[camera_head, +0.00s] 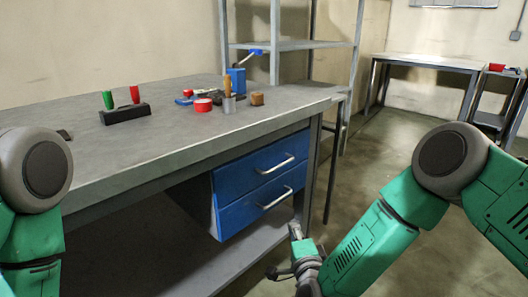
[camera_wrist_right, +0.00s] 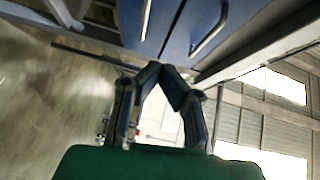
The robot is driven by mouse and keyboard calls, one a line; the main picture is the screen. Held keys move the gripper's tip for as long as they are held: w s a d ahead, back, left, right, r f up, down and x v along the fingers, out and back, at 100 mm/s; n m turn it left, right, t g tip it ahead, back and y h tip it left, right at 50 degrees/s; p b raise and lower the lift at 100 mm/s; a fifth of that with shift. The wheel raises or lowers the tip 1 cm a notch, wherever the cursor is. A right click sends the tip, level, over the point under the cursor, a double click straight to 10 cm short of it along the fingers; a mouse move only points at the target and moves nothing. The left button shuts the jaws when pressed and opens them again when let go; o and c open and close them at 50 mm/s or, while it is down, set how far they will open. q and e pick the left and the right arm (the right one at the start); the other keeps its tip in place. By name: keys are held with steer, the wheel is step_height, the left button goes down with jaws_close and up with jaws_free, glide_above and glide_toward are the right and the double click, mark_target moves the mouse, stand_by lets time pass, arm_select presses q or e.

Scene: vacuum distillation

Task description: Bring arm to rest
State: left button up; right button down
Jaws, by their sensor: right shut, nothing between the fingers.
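My right arm (camera_head: 360,245) reaches down in front of the workbench (camera_head: 190,150), its forearm slanting toward the lower middle of the head view. My right gripper (camera_head: 284,252) is near the bench's front, below and beside the blue drawers (camera_head: 262,185). In the right wrist view the gripper's fingers (camera_wrist_right: 165,68) come together at the tips with nothing between them. Drawer fronts and a handle show beyond the tips; I cannot tell the exact gap. My left arm (camera_head: 40,180) shows at the left edge, and its gripper is out of view.
On the bench stand a dark block (camera_head: 125,114) with green and red handles, a red round item (camera_head: 203,105), a wooden-handled tool (camera_head: 228,95) and a brown block (camera_head: 257,98). A shelf rack (camera_head: 300,45) stands behind. Open floor (camera_head: 385,160) lies to the right.

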steer(key=s+f+n+g+y, duration=0.2)
steer(key=s+f+n+g, duration=0.35)
steer(key=s+f, duration=0.45)
steer(key=s+d+f+n+g+h, duration=0.1)
steer(key=s+d+f+n+g, duration=0.15)
steer(key=s, duration=0.45)
steer(key=s+d+f+n+g, duration=0.2)
steer(key=s+d+n+g, duration=0.15)
steer(key=s, duration=0.25)
steer(key=s+d+f+n+g+h, duration=0.1)
steer(key=s+d+f+n+g, duration=0.15)
steer(key=s, duration=0.45)
steer(key=s+d+r+n+g+h, duration=0.1)
steer(key=s+d+n+g, duration=0.2)
steer(key=s+d, duration=0.55)
arm_select(q)
step_height(320, 180, up, 14)
steer(key=p, duration=1.3)
steer(key=shift+f+p, duration=0.25)
steer(key=shift+p, duration=0.05)
arm_select(e)
step_height(320, 180, up, 14)
steer(key=s+a, duration=0.1)
steer(key=shift+a+f, duration=0.15)
steer(key=shift+a, duration=0.25)
arm_select(q)
steer(key=shift+a, duration=0.15)
arm_select(e)
steer(key=shift+s, duration=0.1)
